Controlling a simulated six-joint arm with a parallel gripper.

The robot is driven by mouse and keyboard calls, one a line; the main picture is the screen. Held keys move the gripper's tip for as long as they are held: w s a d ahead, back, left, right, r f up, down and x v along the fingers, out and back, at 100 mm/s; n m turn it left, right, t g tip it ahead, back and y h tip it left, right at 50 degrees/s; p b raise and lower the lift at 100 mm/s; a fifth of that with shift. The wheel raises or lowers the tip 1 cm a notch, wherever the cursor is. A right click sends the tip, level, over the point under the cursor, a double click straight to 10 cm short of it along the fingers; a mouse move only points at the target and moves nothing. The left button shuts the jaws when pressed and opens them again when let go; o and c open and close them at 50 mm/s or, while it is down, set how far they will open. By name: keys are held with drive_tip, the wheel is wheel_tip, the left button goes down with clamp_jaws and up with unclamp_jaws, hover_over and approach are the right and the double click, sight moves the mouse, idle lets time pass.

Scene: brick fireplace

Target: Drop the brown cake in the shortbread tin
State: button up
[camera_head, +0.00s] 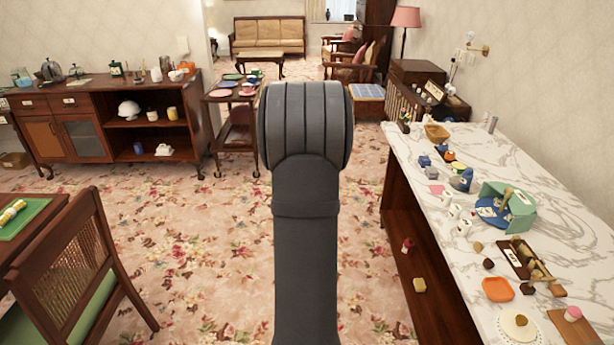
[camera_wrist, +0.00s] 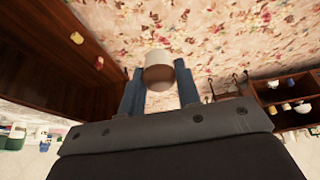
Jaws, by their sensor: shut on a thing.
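In the wrist view my gripper (camera_wrist: 159,85) is shut on a small rounded thing, brown on the near side and cream on the far side, which looks like the brown cake (camera_wrist: 159,78). The cake sits between the blue fingers, above the flowered carpet. In the head view my dark arm hides the gripper and the cake.
The marble counter (camera_head: 455,135) is crowded: an orange dish (camera_head: 498,289), a white plate (camera_head: 518,325), a wooden tray (camera_head: 518,258) and small cakes. A chair (camera_head: 85,262) stands at the left, a sideboard (camera_head: 100,92) behind. The carpet between is open.

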drive_tip(key=s+d+r+m+h, duration=0.1)
drive_tip(key=s+d+r+m, duration=0.15)
drive_tip(key=d, duration=0.85)
drive_tip(key=s+d+r+m, duration=0.15)
drive_tip(key=s+d, duration=0.25)
drive_tip(key=d, duration=0.8)
drive_tip(key=s+d+r+m+h, duration=0.15)
drive_tip(key=s+d, duration=0.25)
drive_tip(key=d, duration=0.7)
drive_tip(key=s+d+r+m, duration=0.2)
drive_tip(key=s+d+r, duration=0.2)
drive_tip(key=s+d, duration=0.6)
drive_tip(key=s+d+r+m+g, duration=0.1)
drive_tip(key=s+d+r+m, duration=0.1)
drive_tip(key=s+d, duration=0.9)
drive_tip(key=s+r+h, duration=0.1)
drive_tip(key=s, duration=0.7)
drive_tip(key=shift+r+g, duration=0.3)
drive_tip(key=shift+r, duration=0.05)
drive_tip(key=shift+s+a, duration=0.1)
drive_tip(key=shift+s, duration=0.05)
wheel_tip(320, 180, down, 6)
